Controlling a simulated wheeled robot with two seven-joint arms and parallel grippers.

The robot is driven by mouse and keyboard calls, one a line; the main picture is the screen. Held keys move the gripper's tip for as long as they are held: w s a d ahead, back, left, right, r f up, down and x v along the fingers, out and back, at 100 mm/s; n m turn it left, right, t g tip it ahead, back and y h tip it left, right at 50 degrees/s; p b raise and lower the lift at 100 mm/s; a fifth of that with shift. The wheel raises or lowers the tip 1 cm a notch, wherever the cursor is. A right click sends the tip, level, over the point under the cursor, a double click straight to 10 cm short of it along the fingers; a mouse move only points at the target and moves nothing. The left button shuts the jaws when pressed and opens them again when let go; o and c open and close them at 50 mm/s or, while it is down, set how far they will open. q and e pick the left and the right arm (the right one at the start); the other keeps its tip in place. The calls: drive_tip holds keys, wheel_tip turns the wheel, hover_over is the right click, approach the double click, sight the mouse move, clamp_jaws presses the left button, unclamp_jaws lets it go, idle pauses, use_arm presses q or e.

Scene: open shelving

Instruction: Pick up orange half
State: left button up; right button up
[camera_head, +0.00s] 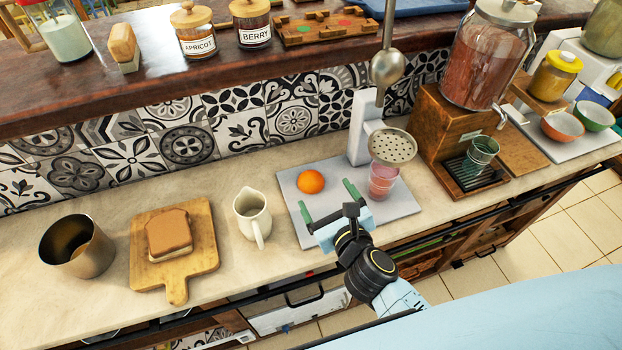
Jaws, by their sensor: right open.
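The orange half (310,181) is a small round orange shape on a grey board (290,205) on the counter. From here I cannot see its cut face. My right gripper (329,206) is open and empty. Its two green-tipped fingers are spread wide, just in front and to the right of the orange half, with no visible contact. My left gripper is not in view.
A juicer press (362,125) with a perforated cup and a pink glass (383,181) stand right of the orange half. A cream pitcher (252,213) stands to its left. A cutting board (203,237) with bread and a metal pot (95,250) are farther left.

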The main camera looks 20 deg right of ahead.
drive_tip(key=f+m, duration=0.1)
drive_tip(key=m+g, duration=0.1)
drive_tip(key=f+m, duration=0.1)
drive_tip(key=shift+s+d+f+g+h, duration=0.2)
drive_tip(key=shift+d+f+g+h, duration=0.1)
drive_tip(key=shift+h, duration=0.1)
drive_tip(key=shift+w+f, duration=0.15)
drive_tip(key=shift+f, duration=0.25)
drive_tip(key=b, duration=0.1)
approach(312, 180)
drive_tip(key=shift+m, duration=0.3)
drive_tip(key=x, duration=0.4)
drive_tip(key=shift+w+r, duration=0.1)
drive_tip(key=shift+w, duration=0.1)
drive_tip(key=b+x, duration=0.1)
drive_tip(key=x, duration=0.4)
drive_tip(key=shift+s, duration=0.1)
drive_tip(key=c, duration=1.1)
